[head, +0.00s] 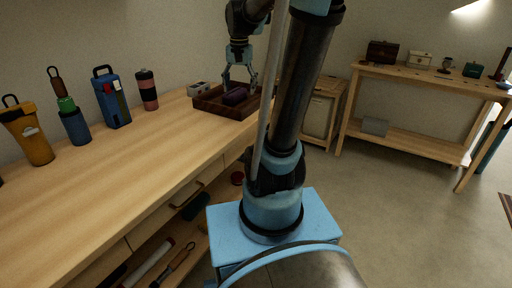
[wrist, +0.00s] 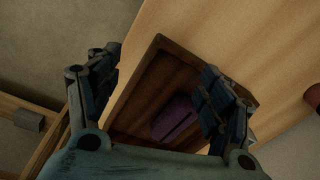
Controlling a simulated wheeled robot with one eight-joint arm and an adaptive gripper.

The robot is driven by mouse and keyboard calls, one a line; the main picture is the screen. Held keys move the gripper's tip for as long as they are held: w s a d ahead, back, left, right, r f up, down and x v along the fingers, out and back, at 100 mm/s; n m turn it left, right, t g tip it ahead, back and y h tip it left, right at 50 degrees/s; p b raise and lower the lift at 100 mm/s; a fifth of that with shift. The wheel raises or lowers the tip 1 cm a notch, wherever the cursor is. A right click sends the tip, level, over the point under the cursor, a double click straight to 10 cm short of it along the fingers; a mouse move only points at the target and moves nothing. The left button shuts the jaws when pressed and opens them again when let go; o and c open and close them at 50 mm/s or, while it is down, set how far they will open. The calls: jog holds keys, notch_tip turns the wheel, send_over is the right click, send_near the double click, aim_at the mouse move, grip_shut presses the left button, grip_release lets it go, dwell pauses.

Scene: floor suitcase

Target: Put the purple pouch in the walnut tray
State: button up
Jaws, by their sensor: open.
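The purple pouch (head: 236,96) lies inside the walnut tray (head: 208,105) on the wooden counter. In the wrist view the pouch (wrist: 174,118) rests on the floor of the tray (wrist: 146,62), partly hidden by the right finger. My gripper (head: 240,80) is above the tray, pointing down, with its fingers spread. In the wrist view my gripper (wrist: 155,90) is open and empty, and the pouch is below and between the fingers, nearer the right one. I cannot tell whether a finger touches it.
A small light box (head: 198,89) stands just behind the tray. A maroon bottle (head: 147,90), a blue lantern-like item (head: 113,100) and a yellow item (head: 29,134) stand further left. The counter (head: 110,165) in front is clear. A second table (head: 425,76) holds several small things.

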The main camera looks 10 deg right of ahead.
jog(key=s+f+n, duration=0.2)
jog(key=s+f, duration=0.5)
jog(key=s, duration=0.3)
jog(key=s+d+f+n+t, duration=0.1)
jog(key=s+f+n, duration=0.2)
jog(key=s+f, duration=0.5)
jog(key=shift+s+d, duration=0.2)
jog(key=shift+s, duration=1.05)
